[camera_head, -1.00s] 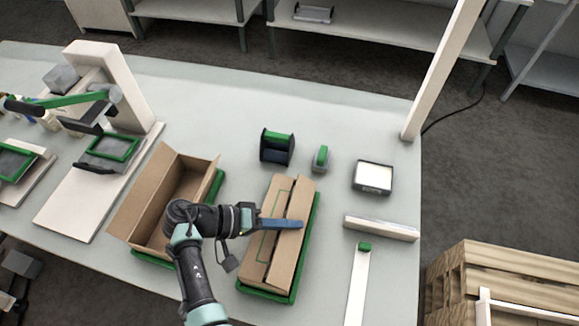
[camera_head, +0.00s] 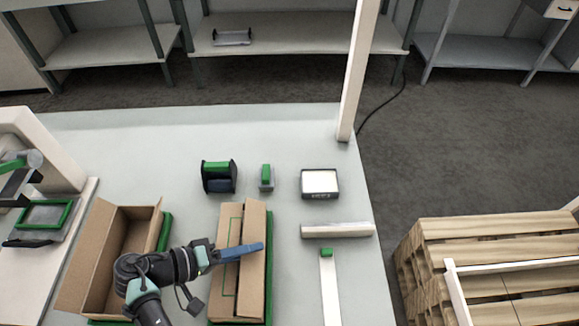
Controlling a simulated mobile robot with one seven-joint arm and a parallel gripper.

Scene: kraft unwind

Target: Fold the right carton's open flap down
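The right carton (camera_head: 228,295) sits on a green-edged base (camera_head: 269,285) in the middle of the table. Its top flaps lie across most of the opening, and the right flap (camera_head: 254,221) is slightly raised, with a dark gap along the middle seam. My gripper (camera_head: 240,252) reaches in from the left, its blue fingers lying over the carton top across the right flap. The fingers look close together, but their gap is not visible. Whether they touch the flap is unclear. The left carton (camera_head: 118,250) stands open, partly hidden by my arm.
A black-and-green tape holder (camera_head: 218,177), a small green-topped block (camera_head: 266,177) and a square device (camera_head: 319,183) stand behind the right carton. A white bar (camera_head: 337,230) and a strip (camera_head: 329,285) lie to its right. A white post (camera_head: 358,70) rises at the back; wooden pallets (camera_head: 490,240) stand right.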

